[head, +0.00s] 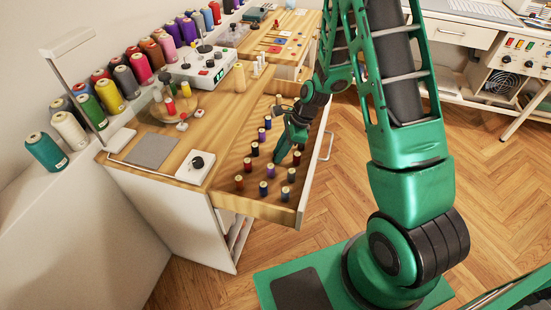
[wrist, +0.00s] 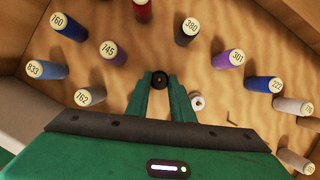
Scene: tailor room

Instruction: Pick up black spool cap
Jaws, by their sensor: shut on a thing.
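In the wrist view, the black spool cap (wrist: 159,80) is a small dark round piece between the fingertips of my gripper (wrist: 160,88). The fingers are shut on it. The drawer floor is beneath it; I cannot tell whether the cap touches the floor. In the head view, my gripper (head: 290,138) reaches down into the open drawer among the spools, and the cap is too small or hidden to make out there.
Several numbered spools stand around the gripper, such as 745 (wrist: 113,53), 762 (wrist: 91,95) and 301 (wrist: 229,59). A small pale round piece (wrist: 197,101) lies just right of the fingers. The drawer's front wall (head: 306,187) borders the right side.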

